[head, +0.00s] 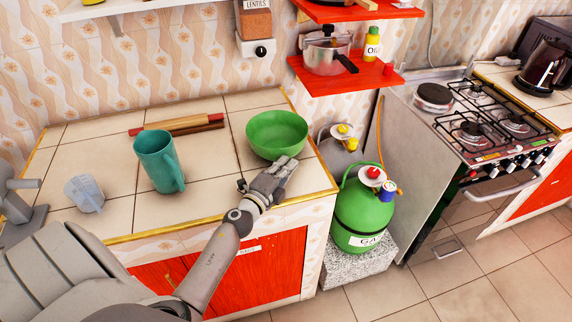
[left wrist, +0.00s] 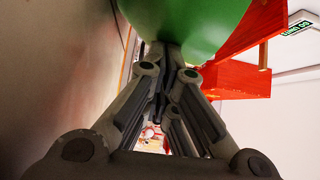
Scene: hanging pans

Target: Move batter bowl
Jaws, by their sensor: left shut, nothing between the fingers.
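The green batter bowl (head: 277,134) stands upright on the tiled counter, near its right end. My left gripper (head: 283,166) is at the front lower side of the bowl, close to the counter's front edge. In the left wrist view the green bowl (left wrist: 195,25) fills the top, just beyond the fingertips (left wrist: 172,62). The fingers are together with nothing between them. Whether the fingertips touch the bowl I cannot tell. My right gripper is not in view.
A teal pitcher (head: 159,162), a measuring cup (head: 84,194) and a rolling pin (head: 177,125) are on the counter left of the bowl. A green gas cylinder (head: 364,212) stands beyond the counter's right end. A red shelf (head: 350,80) holds a pressure cooker (head: 326,54) above.

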